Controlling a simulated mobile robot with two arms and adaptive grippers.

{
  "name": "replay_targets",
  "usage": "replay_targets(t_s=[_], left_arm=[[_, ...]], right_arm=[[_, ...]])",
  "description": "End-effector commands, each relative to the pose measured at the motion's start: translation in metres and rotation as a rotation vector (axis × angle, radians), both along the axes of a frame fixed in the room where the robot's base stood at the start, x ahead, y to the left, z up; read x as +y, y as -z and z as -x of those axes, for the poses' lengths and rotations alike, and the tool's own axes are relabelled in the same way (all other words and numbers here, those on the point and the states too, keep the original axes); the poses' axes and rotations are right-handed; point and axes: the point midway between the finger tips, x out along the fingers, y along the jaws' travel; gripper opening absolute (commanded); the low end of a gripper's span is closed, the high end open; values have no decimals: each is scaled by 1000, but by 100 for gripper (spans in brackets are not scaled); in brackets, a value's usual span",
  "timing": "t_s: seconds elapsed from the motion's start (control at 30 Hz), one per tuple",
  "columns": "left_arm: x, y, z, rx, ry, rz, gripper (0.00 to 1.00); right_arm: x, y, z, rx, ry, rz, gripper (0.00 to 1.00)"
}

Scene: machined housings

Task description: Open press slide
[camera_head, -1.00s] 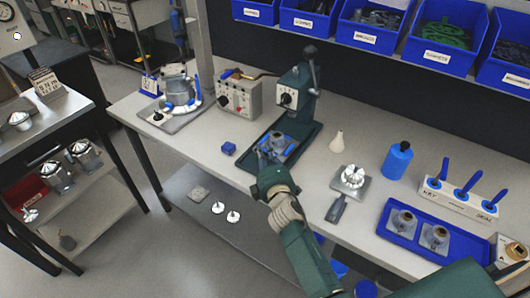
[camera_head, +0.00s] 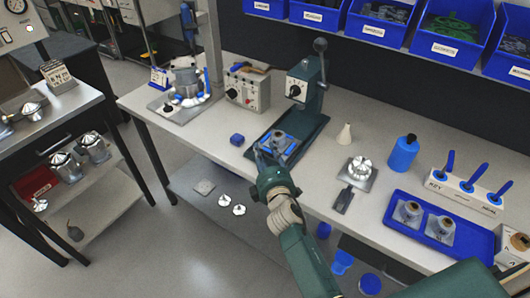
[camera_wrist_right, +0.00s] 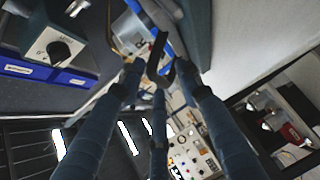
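The green press (camera_head: 306,88), with a lever on top and a dial plate on its front, stands on the bench. A fixture with blue parts and a grey housing (camera_head: 279,143) sits low in front of its column, over a dark green base (camera_head: 318,127). My right gripper (camera_head: 269,157) reaches to the front of this fixture. In the right wrist view its fingers (camera_wrist_right: 158,72) are spread, with a narrow dark bar-like part between them. Whether they touch it is unclear. The slide's handle is not clearly visible. My left gripper is not in view.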

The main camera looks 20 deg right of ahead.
Motion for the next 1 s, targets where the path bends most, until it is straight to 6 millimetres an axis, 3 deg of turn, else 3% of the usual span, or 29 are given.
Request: replay_targets(t_s=[0.17,0.27,0.7,1.0], left_arm=[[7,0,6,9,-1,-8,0],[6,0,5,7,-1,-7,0],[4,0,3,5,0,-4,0],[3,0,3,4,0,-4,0]], right_arm=[[0,-1,4,-2,1,0,34],[1,-2,16,0,1,1,34],[12,-14,102,1,0,-1,34],[14,-17,119,-1,0,0,34]])
